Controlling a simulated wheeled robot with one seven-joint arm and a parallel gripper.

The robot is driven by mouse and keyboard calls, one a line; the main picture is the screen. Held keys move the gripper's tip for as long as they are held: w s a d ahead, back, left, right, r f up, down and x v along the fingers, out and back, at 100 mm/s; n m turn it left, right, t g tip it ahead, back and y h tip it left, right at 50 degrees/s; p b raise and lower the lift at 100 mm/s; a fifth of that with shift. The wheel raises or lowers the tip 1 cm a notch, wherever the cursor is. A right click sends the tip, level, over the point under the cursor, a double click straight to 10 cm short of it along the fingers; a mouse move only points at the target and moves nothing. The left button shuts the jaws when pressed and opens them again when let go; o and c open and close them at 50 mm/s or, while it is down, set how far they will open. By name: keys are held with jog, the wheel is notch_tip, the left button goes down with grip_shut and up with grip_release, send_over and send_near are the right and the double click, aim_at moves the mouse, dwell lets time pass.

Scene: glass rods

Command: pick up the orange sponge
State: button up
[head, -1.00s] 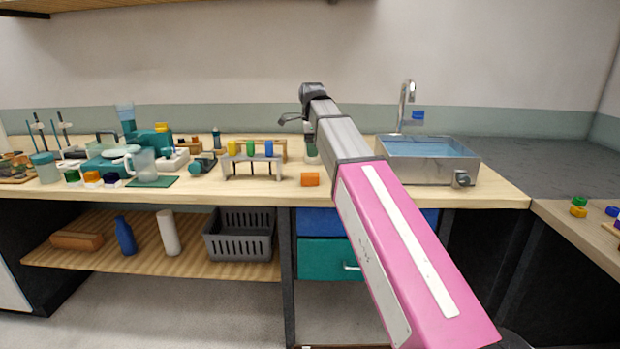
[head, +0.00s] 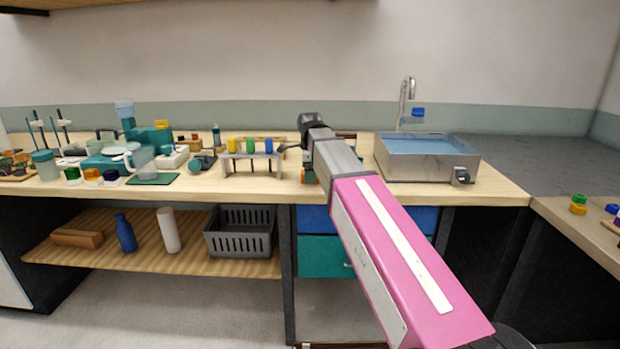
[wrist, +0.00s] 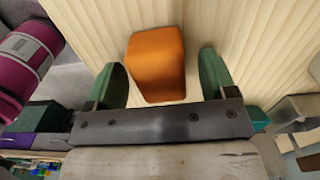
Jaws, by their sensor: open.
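The orange sponge (wrist: 156,60) is a small block lying on the light wood worktop in the wrist view. My gripper (wrist: 162,72) is open, with one green finger to the left of the sponge and one to the right. A gap shows on each side, so neither finger appears to touch it. The wrist view does not show clearly how far down the fingers are beside it. In the head view my gripper (head: 309,177) is low over the worktop, and my arm hides nearly all of the sponge.
A rack (head: 252,162) with yellow, green and blue pieces stands left of my gripper. A metal sink basin (head: 428,160) is to the right, with a tap (head: 405,100) behind it. A grey basket (head: 240,235) sits on the lower shelf. The worktop's front edge is close.

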jog(key=c, duration=1)
jog(key=shift+r, duration=0.1)
jog(key=shift+r, duration=0.45)
jog(key=r, duration=0.3)
jog(key=shift+a+r, duration=0.25)
jog(key=shift+r, duration=0.05)
jog(key=s+a+r, duration=0.1)
jog(key=a+r, duration=0.1)
jog(key=a, duration=0.1)
jog(key=s+a+r, duration=0.1)
jog(key=a+r, duration=0.1)
jog(key=a, duration=0.2)
jog(key=s+a+r, duration=0.2)
jog(key=a, duration=0.1)
jog(key=shift+s+a+r, duration=0.1)
jog(key=shift+a+r, duration=0.1)
